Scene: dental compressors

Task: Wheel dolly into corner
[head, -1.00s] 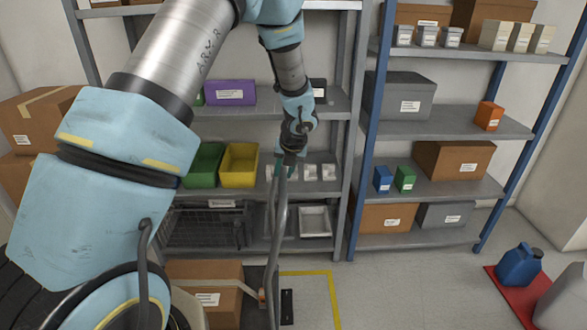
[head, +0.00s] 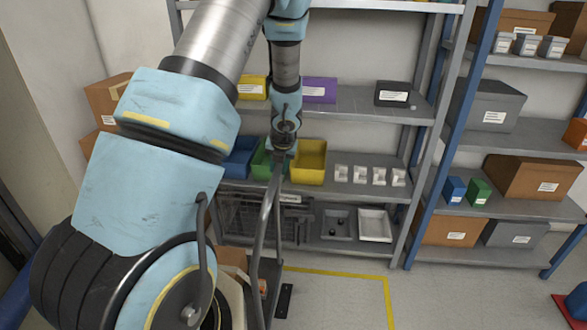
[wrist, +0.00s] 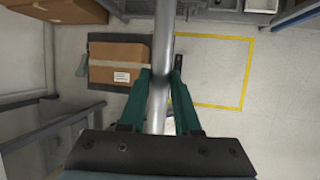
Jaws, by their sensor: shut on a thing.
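My gripper (wrist: 160,80) is shut on the dolly's grey tubular handle (wrist: 158,120), which passes between its teal fingers in the wrist view. In the head view my gripper (head: 284,146) holds the upper part of the handle (head: 267,225). The dolly's dark deck (wrist: 98,40) carries a taped brown box (wrist: 119,65). A yellow floor outline (wrist: 252,70) lies to the right of the dolly in the wrist view. It also shows in the head view (head: 345,274), right of the handle. My arm hides most of the deck in the head view.
Grey shelving (head: 345,105) with bins and boxes stands along the back wall. A blue-post rack (head: 430,180) stands to its right. A blue container (head: 578,300) on a red mat is at the right edge.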

